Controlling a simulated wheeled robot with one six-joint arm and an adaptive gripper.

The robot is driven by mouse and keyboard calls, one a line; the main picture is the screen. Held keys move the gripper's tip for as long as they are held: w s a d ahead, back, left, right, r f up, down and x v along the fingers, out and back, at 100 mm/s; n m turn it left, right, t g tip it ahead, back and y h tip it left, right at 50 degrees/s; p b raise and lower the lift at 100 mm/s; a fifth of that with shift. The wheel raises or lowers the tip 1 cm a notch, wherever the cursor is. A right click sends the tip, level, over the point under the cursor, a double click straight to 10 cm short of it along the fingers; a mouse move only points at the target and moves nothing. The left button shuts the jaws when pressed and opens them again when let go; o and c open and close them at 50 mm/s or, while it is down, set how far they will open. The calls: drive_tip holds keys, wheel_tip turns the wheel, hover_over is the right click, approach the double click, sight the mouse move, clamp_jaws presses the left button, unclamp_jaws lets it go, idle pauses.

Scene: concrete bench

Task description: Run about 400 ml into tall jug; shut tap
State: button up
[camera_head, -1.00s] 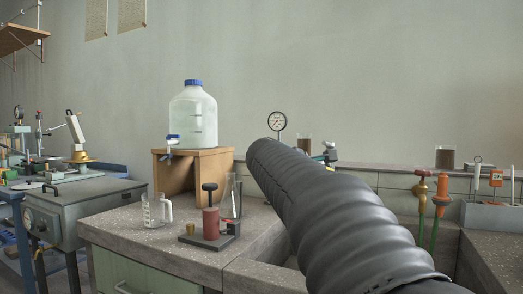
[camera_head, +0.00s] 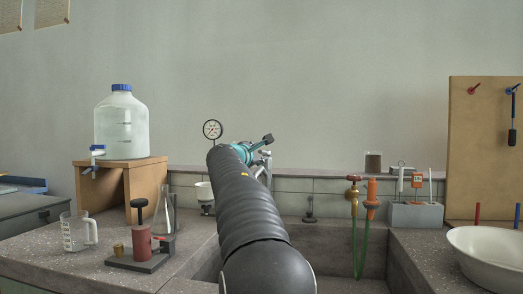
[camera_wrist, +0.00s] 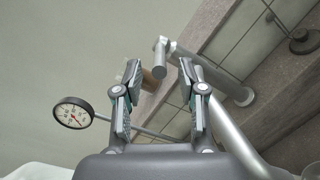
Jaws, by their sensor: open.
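A clear graduated jug with a handle (camera_head: 78,231) stands upright on the bench at left in the head view; I cannot make out any liquid in it. A large translucent carboy with a blue cap (camera_head: 121,122) sits on a wooden stand, and its blue-and-white tap (camera_head: 96,157) points over the front left edge, not above the jug. A metal pipe (camera_head: 265,170) shows behind my arm, and in the wrist view it runs past my fingers (camera_wrist: 222,110). My gripper (camera_wrist: 157,88) is open and empty, raised over the sink side; in the head view it is partly hidden (camera_head: 264,147).
A red press-like device (camera_head: 141,242) and a conical flask (camera_head: 169,212) stand right of the jug. A dial gauge (camera_head: 212,130) stands behind my arm. Red and orange valves (camera_head: 362,195) with green hoses and a white basin (camera_head: 488,255) are at right.

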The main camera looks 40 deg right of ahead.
sight(264, 153)
drive_tip(key=shift+p+x, duration=0.4)
drive_tip(key=shift+x, duration=1.5)
drive_tip(key=shift+a, duration=0.1)
clamp_jaws()
